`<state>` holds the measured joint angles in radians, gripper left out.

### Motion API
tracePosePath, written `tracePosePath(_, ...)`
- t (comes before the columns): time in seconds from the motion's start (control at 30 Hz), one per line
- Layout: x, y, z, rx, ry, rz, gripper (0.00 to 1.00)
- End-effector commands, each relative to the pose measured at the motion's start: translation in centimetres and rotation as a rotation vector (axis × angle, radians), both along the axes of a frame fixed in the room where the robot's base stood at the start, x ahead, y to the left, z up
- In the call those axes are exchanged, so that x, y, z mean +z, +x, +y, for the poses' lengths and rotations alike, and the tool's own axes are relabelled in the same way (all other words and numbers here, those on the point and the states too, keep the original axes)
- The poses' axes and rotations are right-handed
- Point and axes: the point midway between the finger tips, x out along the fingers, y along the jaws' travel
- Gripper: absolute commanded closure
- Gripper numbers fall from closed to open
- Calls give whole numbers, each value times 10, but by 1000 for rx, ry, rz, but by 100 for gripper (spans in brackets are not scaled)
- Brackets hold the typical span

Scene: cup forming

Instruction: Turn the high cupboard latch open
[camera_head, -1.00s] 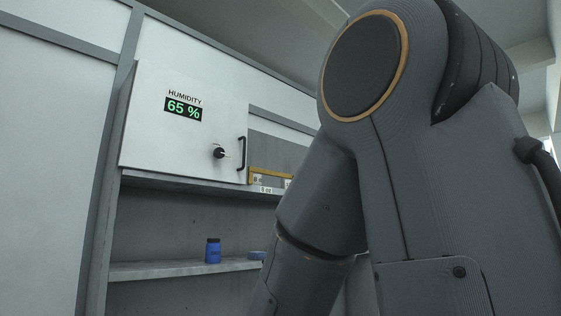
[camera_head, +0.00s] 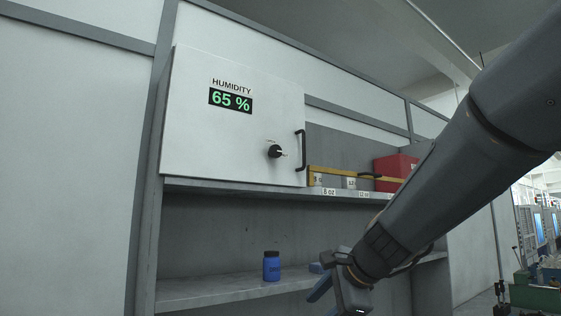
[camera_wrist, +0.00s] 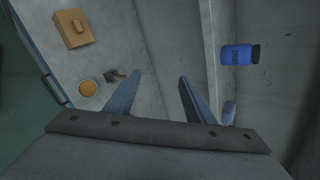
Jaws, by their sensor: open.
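The high cupboard (camera_head: 200,130) has a white door with a humidity sign reading 65 %. The door is closed. Its black latch knob (camera_head: 275,152) sits at the lower right of the door, with a small pale lever or pointer beside it. A black vertical handle (camera_head: 300,150) is at the door's right edge. My gripper (camera_wrist: 160,85) is open and empty, its two blue-grey fingers apart in the wrist view. In the head view my gripper (camera_head: 335,285) is low, near the lower shelf, well below and to the right of the latch. The latch is not in the wrist view.
A blue bottle (camera_head: 271,266) stands on the lower shelf (camera_head: 215,290) and shows in the wrist view (camera_wrist: 238,54). A yellow rail (camera_head: 340,174), size labels and a red box (camera_head: 394,168) are right of the cupboard. The wrist view also shows a cardboard box (camera_wrist: 72,28).

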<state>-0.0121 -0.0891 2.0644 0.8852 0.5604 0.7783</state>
Motion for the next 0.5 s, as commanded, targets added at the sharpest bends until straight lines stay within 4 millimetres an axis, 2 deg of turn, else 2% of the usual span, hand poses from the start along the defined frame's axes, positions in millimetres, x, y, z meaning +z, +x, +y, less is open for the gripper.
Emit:
tracePosePath(0.03, 62, 13, 9, -76, 136, -34, 51)
tracePosePath(0.07, 95, 19, 14, -120, 226, -48, 51)
tracePosePath(0.1, 137, 26, 20, -169, 344, -62, 51)
tracePosePath(0.17, 196, 31, 27, -225, 513, -74, 51)
tracePosePath(0.2, 231, 32, 31, -251, 615, -80, 51)
tracePosePath(0.3, 306, 30, 37, -288, 831, -80, 51)
tracePosePath(0.33, 323, 29, 38, -293, 883, -78, 51)
tracePosePath(0.4, 354, 25, 40, -301, 980, -70, 51)
tracePosePath(0.5, 380, 22, 42, -304, 1059, -62, 51)
